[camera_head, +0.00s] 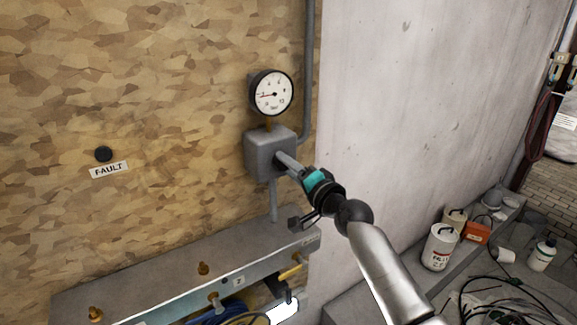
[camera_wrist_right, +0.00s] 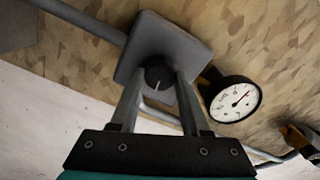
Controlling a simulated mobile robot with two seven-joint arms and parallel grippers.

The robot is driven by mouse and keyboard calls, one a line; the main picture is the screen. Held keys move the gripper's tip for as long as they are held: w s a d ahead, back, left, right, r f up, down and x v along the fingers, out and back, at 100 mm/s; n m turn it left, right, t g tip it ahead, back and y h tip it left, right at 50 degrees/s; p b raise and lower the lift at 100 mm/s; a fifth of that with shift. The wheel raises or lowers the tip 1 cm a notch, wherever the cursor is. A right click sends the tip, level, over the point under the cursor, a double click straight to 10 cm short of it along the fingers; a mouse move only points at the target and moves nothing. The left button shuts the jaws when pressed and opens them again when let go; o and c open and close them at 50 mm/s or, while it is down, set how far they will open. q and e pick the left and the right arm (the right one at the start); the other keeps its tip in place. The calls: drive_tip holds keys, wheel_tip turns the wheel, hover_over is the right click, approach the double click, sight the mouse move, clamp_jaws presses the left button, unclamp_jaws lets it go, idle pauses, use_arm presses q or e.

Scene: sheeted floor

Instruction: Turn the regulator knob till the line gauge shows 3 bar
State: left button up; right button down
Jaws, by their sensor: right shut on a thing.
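The regulator is a grey box (camera_head: 270,152) on the chipboard wall, also at the top of the right wrist view (camera_wrist_right: 165,42). Its dark round knob (camera_wrist_right: 158,76) faces my right gripper and has a pale mark on its lower side. My right gripper (camera_head: 282,160) is shut on the knob, with one finger on each side (camera_wrist_right: 158,84). The line gauge (camera_head: 272,93), a white dial in a black rim, sits above the box. In the head view its needle points left and slightly down; the exact reading is too small to tell. My left gripper is not in view.
A metal ledge (camera_head: 170,272) with brass fittings and a yellow-handled valve (camera_head: 290,272) runs below. A FAULT label (camera_head: 109,169) sits under a black button (camera_head: 103,154). A vertical pipe (camera_head: 309,70) runs beside the gauge. White containers (camera_head: 440,247) and cables lie at lower right.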

drive_tip(key=shift+c, duration=1.9)
unclamp_jaws()
drive_tip(key=shift+s, duration=0.1)
drive_tip(key=v, duration=1.5)
